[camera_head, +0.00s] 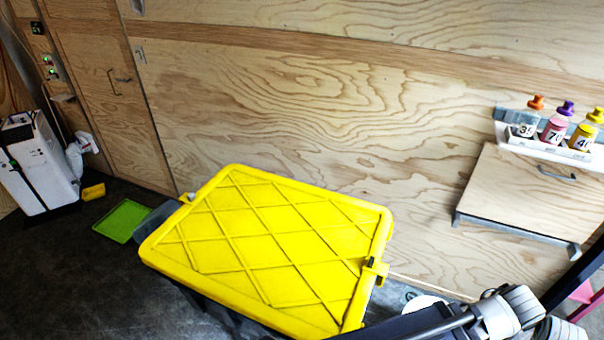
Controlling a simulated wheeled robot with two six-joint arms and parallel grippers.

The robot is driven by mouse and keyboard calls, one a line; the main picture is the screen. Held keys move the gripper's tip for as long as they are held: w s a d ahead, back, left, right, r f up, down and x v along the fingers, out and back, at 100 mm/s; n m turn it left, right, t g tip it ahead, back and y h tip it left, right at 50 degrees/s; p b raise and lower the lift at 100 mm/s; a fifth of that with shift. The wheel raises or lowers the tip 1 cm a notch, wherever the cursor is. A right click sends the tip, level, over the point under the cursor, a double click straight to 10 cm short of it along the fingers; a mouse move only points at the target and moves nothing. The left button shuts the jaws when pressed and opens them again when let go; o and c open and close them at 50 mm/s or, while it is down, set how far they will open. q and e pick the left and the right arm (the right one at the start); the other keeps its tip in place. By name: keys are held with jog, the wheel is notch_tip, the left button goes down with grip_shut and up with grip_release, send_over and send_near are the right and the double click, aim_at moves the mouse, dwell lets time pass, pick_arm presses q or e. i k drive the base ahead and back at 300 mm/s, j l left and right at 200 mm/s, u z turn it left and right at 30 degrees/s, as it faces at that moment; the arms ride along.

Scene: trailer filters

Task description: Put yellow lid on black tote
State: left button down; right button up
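The yellow lid (265,240), with raised diagonal ribs, lies over the black tote (215,312) in the lower middle of the head view. Only a dark strip of the tote shows below the lid's front left edge. I cannot tell whether the lid is seated all round. A yellow latch (377,268) with a dark part sits at the lid's right edge. Another yellow latch (187,197) shows at its upper left edge. My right arm comes in at the bottom right, close to the lid's lower right corner, but its gripper is not visible. My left gripper is not in view.
A green tray (121,221), a grey bin (153,222) and a small yellow object (93,192) are on the dark floor at left. A white machine (37,163) stands far left. A wall shelf (548,147) with three bottles hangs at right above a wooden panel (537,195).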

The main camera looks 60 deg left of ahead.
aim_at(288, 255)
jog(key=k+j+z, duration=0.2)
jog(key=z, duration=0.3)
jog(key=k+j+z, duration=0.1)
jog(key=k+z, duration=0.15)
jog(key=z, duration=0.2)
jog(key=k+z, duration=0.2)
jog(key=z, duration=0.3)
jog(key=k+j+z, duration=0.1)
jog(key=k+z, duration=0.15)
jog(key=k, duration=0.2)
jog(key=k+z, duration=0.25)
jog(key=k, duration=0.25)
jog(key=k+j+u, duration=0.25)
jog(key=k+j, duration=0.65)
jog(key=k+j+u, duration=0.1)
jog(key=j, duration=0.15)
jog(key=k+j+u, duration=0.1)
jog(key=j, duration=0.2)
jog(key=k+j+u, duration=0.1)
jog(key=j, duration=0.15)
